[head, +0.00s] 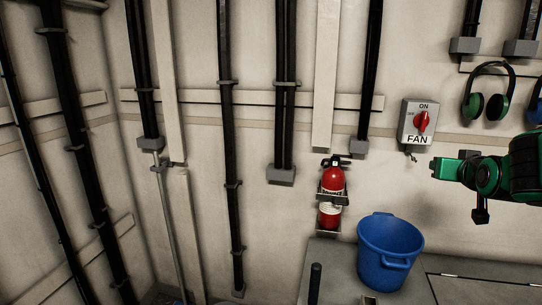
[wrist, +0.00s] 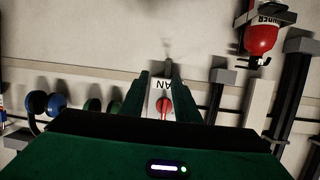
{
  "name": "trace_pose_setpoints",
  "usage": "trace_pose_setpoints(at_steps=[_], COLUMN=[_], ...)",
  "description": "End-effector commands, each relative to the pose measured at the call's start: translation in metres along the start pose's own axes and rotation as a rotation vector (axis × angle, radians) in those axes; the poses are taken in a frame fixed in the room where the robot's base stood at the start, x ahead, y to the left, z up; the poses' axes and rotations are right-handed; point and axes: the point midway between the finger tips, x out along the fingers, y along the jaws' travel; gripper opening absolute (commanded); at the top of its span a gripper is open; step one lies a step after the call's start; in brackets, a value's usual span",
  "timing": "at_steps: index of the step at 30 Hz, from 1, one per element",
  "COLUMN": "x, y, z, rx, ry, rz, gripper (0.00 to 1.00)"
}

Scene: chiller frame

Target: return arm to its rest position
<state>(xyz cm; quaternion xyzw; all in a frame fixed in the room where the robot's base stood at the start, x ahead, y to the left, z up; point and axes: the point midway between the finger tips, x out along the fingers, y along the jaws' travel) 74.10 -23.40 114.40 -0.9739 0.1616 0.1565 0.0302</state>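My gripper (head: 434,166) is at the right of the head view, held out level in front of the wall, its tip pointing left. In that view it is below and right of the fan switch box (head: 417,138), apart from it. In the wrist view my gripper (wrist: 157,78) has its two fingers spread with a gap between them, and nothing is held. The fan switch shows upside down beyond the gap. Its red knob (head: 421,122) stands roughly upright under the word ON. My arm is partly cut off at the right edge.
A red fire extinguisher (head: 331,196) hangs on the wall. A blue bucket (head: 391,249) stands on a grey surface (head: 327,258) below it. Green ear defenders (head: 489,92) hang at upper right. Black pipes (head: 230,150) run down the wall. The space around my gripper looks clear.

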Motion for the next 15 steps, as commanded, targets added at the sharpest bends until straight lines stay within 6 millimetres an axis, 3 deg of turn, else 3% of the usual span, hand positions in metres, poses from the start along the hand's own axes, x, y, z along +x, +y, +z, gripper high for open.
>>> trace_pose_setpoints(at_steps=[3, 8, 15], x=[-0.020, -0.063, -0.157], y=[0.018, 0.037, 0.051], z=[0.053, 0.124, 0.213], rx=[0.014, 0.044, 0.116], ry=[-0.202, -0.483, -0.899], rz=[0.035, 0.077, 0.123], gripper=[0.29, 0.29, 0.29])
